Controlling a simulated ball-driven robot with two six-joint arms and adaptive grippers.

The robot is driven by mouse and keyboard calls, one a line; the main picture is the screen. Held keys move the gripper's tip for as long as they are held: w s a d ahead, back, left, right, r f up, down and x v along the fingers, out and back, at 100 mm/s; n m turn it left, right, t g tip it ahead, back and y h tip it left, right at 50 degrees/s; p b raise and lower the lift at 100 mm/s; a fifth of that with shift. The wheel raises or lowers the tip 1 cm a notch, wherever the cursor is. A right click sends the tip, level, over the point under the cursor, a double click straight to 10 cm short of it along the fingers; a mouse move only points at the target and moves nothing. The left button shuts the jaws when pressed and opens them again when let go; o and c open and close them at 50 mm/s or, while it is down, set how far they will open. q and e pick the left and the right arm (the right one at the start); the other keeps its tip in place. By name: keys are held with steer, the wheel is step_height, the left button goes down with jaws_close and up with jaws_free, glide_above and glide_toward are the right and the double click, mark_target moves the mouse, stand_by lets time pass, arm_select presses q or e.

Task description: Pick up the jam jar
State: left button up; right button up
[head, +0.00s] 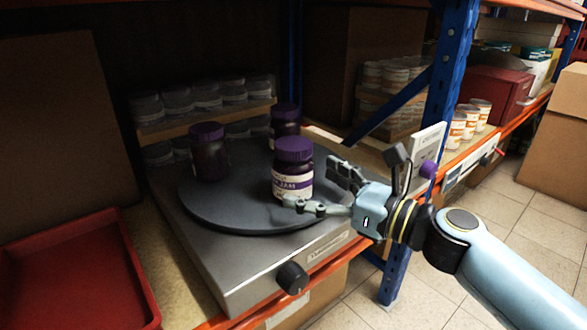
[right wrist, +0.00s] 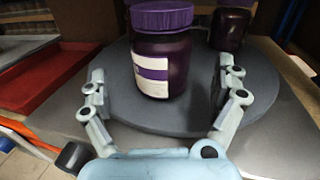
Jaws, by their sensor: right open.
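A dark purple jam jar (head: 293,170) with a purple lid and a white label stands upright near the front right of a round dark turntable (head: 235,220). Two more dark jars with purple lids stand behind it, one at the left (head: 208,152) and one at the back (head: 285,122). My right gripper (head: 330,190) is open beside the front jar, at its right. In the right wrist view the front jar (right wrist: 162,55) stands ahead, between the lines of the two spread fingers (right wrist: 160,98). I cannot tell from the views whether a finger touches it. My left gripper is not in view.
The turntable sits on a grey metal base with a black knob (head: 291,277). A red tray (head: 80,275) lies at the left. A blue shelf post (head: 440,100) rises behind my right arm. Stacked lidded tubs (head: 205,97) stand behind the turntable.

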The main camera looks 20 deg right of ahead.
mark_target(295, 171)
steer(key=x, duration=0.4)
steer(key=shift+w+r+b, duration=0.15)
steer(key=shift+w+b, duration=0.15)
steer(key=shift+w, duration=0.15)
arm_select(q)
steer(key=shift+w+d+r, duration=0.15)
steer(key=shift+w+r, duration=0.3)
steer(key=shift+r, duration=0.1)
arm_select(e)
steer(key=shift+c, duration=0.2)
steer(key=c, duration=1.6)
steer(key=shift+r, duration=0.1)
steer(key=shift+c, duration=0.8)
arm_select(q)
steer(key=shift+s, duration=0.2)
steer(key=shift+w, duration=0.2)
arm_select(e)
steer(key=shift+r, duration=0.15)
